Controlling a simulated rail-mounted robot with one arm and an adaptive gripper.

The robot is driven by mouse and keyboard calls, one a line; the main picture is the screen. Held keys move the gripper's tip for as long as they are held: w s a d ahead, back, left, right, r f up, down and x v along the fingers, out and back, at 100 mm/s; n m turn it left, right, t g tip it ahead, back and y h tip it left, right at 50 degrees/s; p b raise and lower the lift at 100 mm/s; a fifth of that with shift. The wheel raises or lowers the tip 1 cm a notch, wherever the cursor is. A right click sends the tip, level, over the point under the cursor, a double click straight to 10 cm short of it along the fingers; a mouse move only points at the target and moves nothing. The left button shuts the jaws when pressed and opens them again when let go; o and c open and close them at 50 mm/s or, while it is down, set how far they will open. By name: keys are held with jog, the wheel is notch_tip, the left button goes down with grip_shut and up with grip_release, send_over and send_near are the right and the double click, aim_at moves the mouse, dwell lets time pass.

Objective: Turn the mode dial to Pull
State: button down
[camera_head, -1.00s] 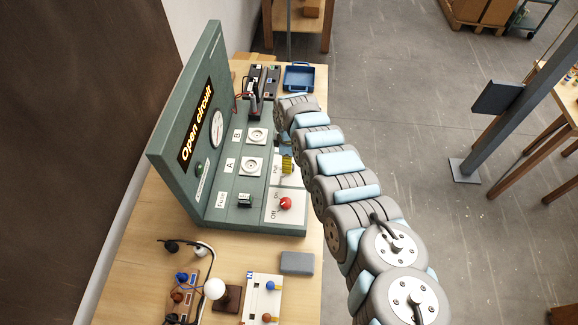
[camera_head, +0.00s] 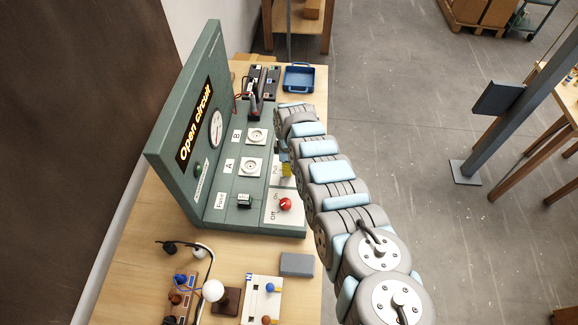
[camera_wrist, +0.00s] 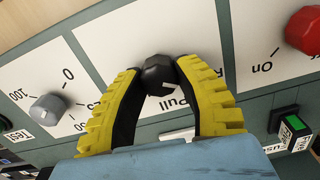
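The mode dial (camera_wrist: 158,76) is a black faceted knob with a white pointer mark on a white panel plate. In the wrist view the word Pull (camera_wrist: 174,102) is printed just below it, and another label to its right is mostly hidden by a finger. The pointer mark lies near the Pull side, but its exact setting is hard to tell. My gripper (camera_wrist: 160,72) has two yellow ribbed fingers with dark pads, one on each side of the dial, their tips closed against it. In the head view my arm hides the dial.
A red On/Off knob (camera_wrist: 304,30) is right of the dial, and a grey 0–100 knob (camera_wrist: 48,109) left. The upright panel reads Open circuit (camera_head: 195,124). A grey block (camera_head: 297,265) lies on the table in front.

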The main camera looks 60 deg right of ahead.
dwell(0.4)
jog(key=m+p, duration=0.1)
jog(key=m, duration=0.1)
jog(key=shift+m, duration=0.4)
jog(key=m, duration=0.2)
jog(key=shift+f+m, duration=0.1)
jog(key=shift+m, duration=0.2)
jog(key=m+b, duration=0.2)
jog(key=m, duration=0.4)
jog(key=shift+d+m, duration=0.1)
jog(key=shift+m, duration=0.2)
jog(key=c, duration=0.7)
grip_release()
jog(key=shift+r, duration=0.2)
